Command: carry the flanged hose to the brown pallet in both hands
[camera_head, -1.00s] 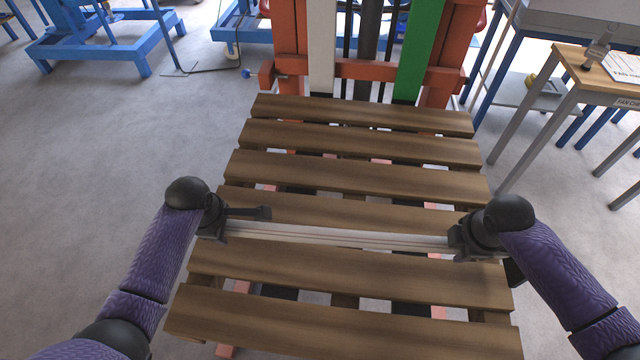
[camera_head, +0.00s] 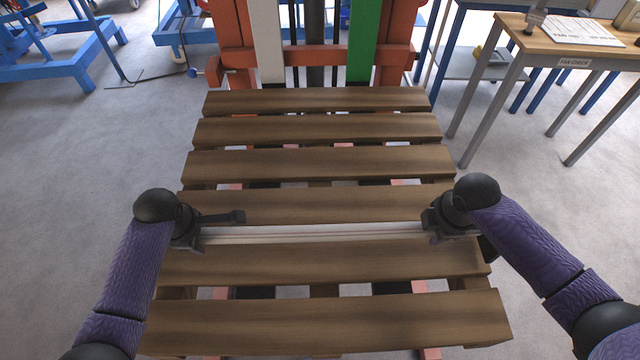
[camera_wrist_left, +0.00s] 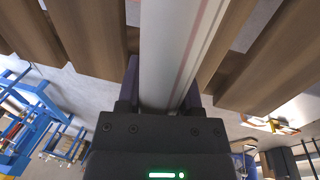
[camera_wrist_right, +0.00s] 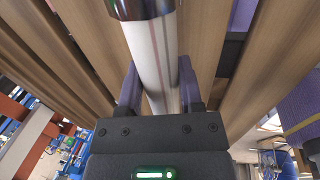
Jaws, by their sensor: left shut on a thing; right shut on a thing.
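The flanged hose (camera_head: 315,234) is a long white tube with thin reddish lines, held level across the brown pallet (camera_head: 320,262). My left gripper (camera_head: 200,238) is shut on its left end and my right gripper (camera_head: 432,230) is shut on its right end. In the left wrist view the hose (camera_wrist_left: 172,55) runs between the fingers. In the right wrist view the hose (camera_wrist_right: 153,60) also lies between the fingers, with a shiny metal flange at the top. The hose is above the pallet slats; I cannot tell whether it touches them.
An orange lift frame (camera_head: 237,62) with white and green uprights stands behind the pallet. A wooden-topped table (camera_head: 560,40) is at the right. Blue metal stands (camera_head: 60,62) are at the back left. Grey floor (camera_head: 90,150) is clear left of the pallet.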

